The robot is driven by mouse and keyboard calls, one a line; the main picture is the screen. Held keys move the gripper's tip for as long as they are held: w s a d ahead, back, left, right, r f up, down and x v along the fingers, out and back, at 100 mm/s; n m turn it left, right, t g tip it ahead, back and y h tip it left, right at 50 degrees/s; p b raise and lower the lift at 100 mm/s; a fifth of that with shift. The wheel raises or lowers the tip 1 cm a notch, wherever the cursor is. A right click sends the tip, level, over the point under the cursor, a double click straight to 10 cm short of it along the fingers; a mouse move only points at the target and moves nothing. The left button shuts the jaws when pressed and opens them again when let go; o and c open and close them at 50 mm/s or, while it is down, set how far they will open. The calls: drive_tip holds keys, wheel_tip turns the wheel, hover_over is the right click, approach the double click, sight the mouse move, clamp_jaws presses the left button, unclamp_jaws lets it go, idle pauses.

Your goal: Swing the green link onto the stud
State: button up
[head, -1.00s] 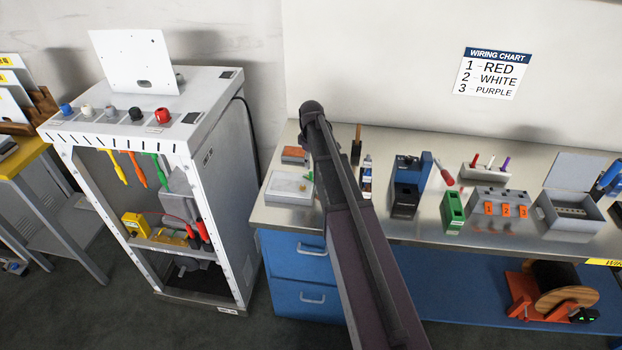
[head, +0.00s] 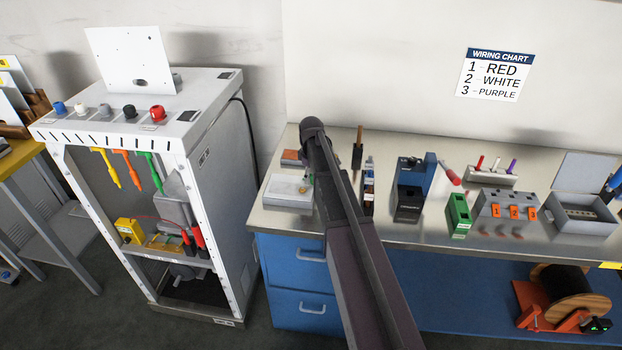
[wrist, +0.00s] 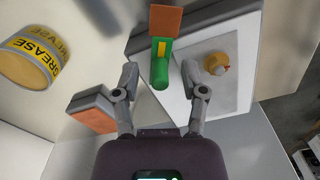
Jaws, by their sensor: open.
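In the wrist view the green link (wrist: 160,73) has a yellow strip, with an orange block (wrist: 165,22) at its far end. It lies over a white plate (wrist: 228,98). The brass-coloured stud (wrist: 214,64) stands on that plate, to the right of the link and apart from it. My gripper (wrist: 160,78) is open, with one finger on each side of the link's rounded near end; I cannot tell whether they touch it. In the head view the white box (head: 285,192) on the bench shows beside my arm, which hides my gripper and most of the link.
On the bench a blue device (head: 412,175), a green block (head: 458,215) and a grey switch box (head: 505,205) stand right of my arm. A white cabinet (head: 222,180) stands left.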

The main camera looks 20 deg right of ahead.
clamp_jaws()
drive_tip(key=shift+a+m, duration=0.1)
drive_tip(key=shift+m, duration=0.2)
idle(0.3)
drive_tip(key=shift+s+a+m, duration=0.2)
drive_tip(key=shift+m, duration=1)
drive_tip(key=m, duration=0.3)
drive_tip(key=shift+a, duration=0.35)
drive_tip(key=m, duration=0.3)
drive_tip(key=a+m, duration=0.1)
drive_tip(key=m, duration=0.2)
drive_tip(key=shift+w+a, duration=0.1)
